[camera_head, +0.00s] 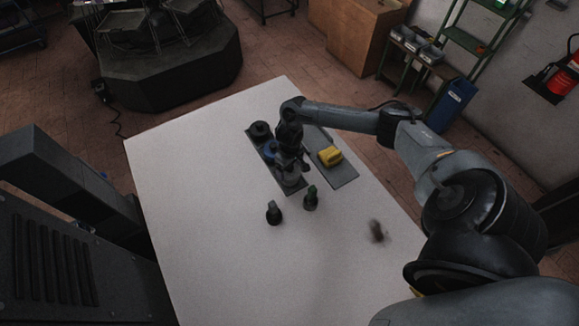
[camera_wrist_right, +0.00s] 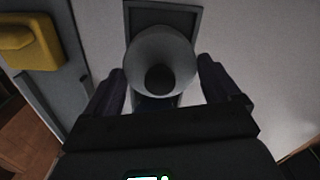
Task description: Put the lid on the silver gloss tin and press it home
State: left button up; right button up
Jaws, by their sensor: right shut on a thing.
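My right gripper (camera_head: 291,166) reaches down over the near end of the dark tray. In the right wrist view its two fingers (camera_wrist_right: 162,85) stand on both sides of a round silver-grey piece (camera_wrist_right: 160,46) with a dark centre. They are shut on it; I take it for the lid, though lid and tin are hard to tell apart. A silver-grey round thing also shows below the gripper in the head view (camera_head: 292,179). Whether the lid is seated on the silver gloss tin is hidden. My left gripper is out of view.
The dark tray (camera_head: 252,139) also holds a black tin (camera_head: 260,130) and a blue one (camera_head: 267,151). A yellow block (camera_head: 330,156) lies on a grey plate (camera_head: 344,175). Two small dark things (camera_head: 274,213) (camera_head: 311,199) stand in front.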

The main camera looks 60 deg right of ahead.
pick_arm(q)
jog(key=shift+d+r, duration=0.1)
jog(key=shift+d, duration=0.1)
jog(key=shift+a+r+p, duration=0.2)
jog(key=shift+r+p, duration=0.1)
jog(key=shift+p, duration=0.1)
dwell(0.6)
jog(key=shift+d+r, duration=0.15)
dwell(0.5)
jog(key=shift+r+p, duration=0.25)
jog(key=shift+p, duration=0.15)
dwell(0.3)
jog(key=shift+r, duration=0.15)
dwell(0.6)
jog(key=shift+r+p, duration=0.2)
jog(key=shift+p, duration=0.15)
dwell(0.4)
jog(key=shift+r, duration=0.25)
dwell(0.4)
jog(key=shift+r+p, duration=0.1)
jog(key=shift+p, duration=0.25)
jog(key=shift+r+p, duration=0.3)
dwell(0.7)
